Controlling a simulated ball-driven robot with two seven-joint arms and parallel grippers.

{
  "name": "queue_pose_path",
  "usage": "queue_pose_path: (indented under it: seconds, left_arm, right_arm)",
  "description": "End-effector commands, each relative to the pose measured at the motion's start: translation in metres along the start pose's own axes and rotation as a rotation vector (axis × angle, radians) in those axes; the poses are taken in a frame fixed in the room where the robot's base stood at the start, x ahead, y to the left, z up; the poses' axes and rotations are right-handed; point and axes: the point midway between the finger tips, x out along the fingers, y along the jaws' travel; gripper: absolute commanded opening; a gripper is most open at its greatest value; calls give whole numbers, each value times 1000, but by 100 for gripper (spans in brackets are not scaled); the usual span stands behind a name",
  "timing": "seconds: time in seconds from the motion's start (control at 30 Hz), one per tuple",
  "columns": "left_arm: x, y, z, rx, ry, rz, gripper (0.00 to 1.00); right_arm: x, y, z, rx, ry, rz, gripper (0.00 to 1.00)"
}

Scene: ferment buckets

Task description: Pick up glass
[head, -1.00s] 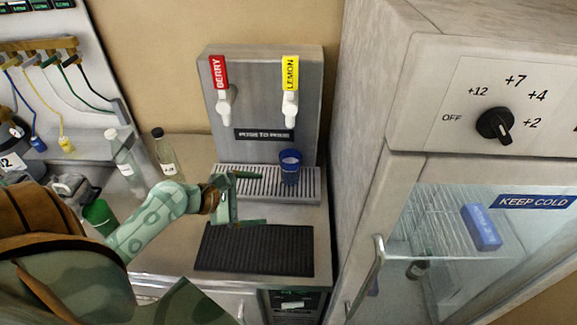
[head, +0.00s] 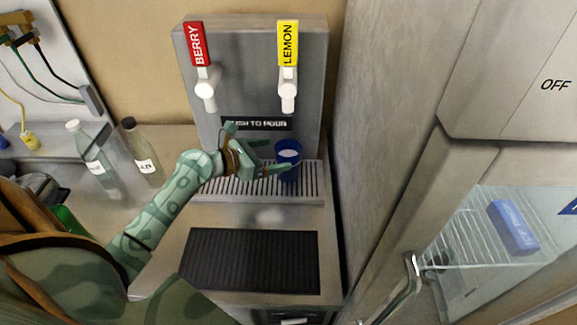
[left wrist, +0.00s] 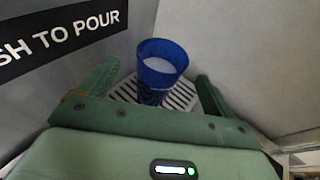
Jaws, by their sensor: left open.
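A blue glass (head: 288,153) stands upright on the drip grate (head: 240,188) under the lemon tap (head: 288,85). Something pale shows inside it. My left gripper (head: 271,157) is open just to the left of the glass. In the left wrist view the glass (left wrist: 161,68) is ahead of and between the two green fingers (left wrist: 155,90), with space on both sides. My right gripper is in neither view.
The dispenser's berry tap (head: 204,80) hangs to the left. A black mat (head: 250,260) lies in front of the grate. Two bottles (head: 142,155) stand at the left. The fridge (head: 400,150) bounds the right side.

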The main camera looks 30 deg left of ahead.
Motion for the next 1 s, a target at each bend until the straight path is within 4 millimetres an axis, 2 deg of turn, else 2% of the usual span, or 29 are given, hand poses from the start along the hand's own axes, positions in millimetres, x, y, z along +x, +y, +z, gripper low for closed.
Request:
queue_pose_path:
  seconds: [0.17, 0.4, 0.67, 0.7, 1.0]
  left_arm:
    - [16, -1, 0, -1, -1, -1, 89]
    - [53, -1, -1, -1, 0, -1, 89]
    - [57, -1, 1, 1, 1, -1, 89]
    - [57, -1, 1, 1, 1, -1, 86]
    - [57, -1, 2, 1, -1, 0, 3]
  right_arm:
    - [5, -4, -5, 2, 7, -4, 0]
    - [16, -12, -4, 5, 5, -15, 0]
    - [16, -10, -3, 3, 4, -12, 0]
    - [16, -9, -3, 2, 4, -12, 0]
    - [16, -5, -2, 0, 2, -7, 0]
